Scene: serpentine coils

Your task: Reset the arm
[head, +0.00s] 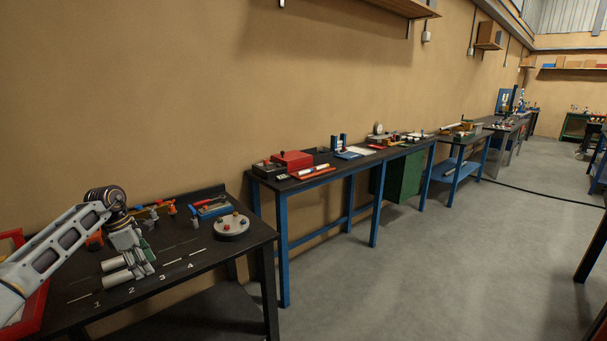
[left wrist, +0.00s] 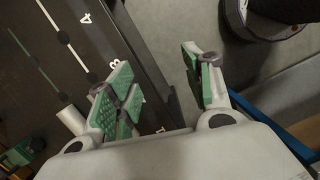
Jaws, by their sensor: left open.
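My left arm comes in from the left over the near black table (head: 250,236). My left gripper (head: 145,255) points down over the strip marked with numbers. In the left wrist view my left gripper (left wrist: 160,76) has its green-padded fingers spread apart, with nothing between them. Pale cylinder shapes (head: 116,277) show beside the gripper in the head view; I cannot tell whether they touch it. A pale cylinder end (left wrist: 72,121) shows beside the left finger in the wrist view. My right gripper is not in view.
A round grey disc with coloured knobs (head: 231,227) and a blue tool tray (head: 211,207) stand on the near table. A red frame (head: 33,303) is at its left edge. A longer bench (head: 340,164) with a red box (head: 292,160) stands beyond.

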